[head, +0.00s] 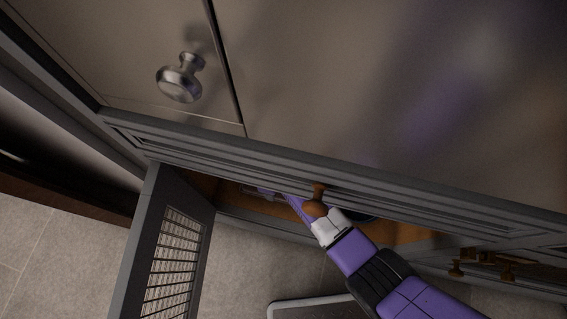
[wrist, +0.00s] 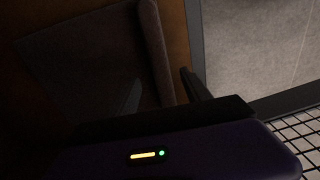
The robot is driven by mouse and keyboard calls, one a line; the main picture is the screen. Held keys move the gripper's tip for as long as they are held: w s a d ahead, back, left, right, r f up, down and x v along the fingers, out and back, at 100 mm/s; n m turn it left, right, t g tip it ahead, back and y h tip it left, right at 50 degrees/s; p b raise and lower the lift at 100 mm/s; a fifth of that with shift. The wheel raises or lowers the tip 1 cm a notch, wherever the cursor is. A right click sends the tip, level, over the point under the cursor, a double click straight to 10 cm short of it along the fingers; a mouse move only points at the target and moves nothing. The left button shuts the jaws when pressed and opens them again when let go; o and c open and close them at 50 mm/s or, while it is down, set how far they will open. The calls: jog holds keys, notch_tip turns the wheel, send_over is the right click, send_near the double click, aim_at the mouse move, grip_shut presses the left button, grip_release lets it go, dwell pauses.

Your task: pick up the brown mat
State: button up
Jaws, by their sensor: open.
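A dark brown mat (wrist: 85,62) shows in the wrist view, lying on the orange-brown wooden floor inside the cabinet. A narrow raised strip along its right side (wrist: 155,45) looks like a rolled or folded edge; the dim light leaves this unclear. My gripper (wrist: 161,90) is open, with one finger over the mat left of the strip and the other to its right. I cannot tell whether the fingers touch it. In the head view my arm reaches into the low cabinet opening, and the mat cannot be made out there.
A grey cabinet door with a slatted panel (head: 172,262) stands open to the left of my arm. A wooden knob (head: 316,209) sits on the grey frame just above my arm. A light-rimmed dark tray (head: 310,307) lies on the tiled floor (head: 245,270).

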notch_tip(320, 180, down, 6)
jog(key=b, duration=0.3)
jog(key=shift+b, duration=0.3)
grip_shut()
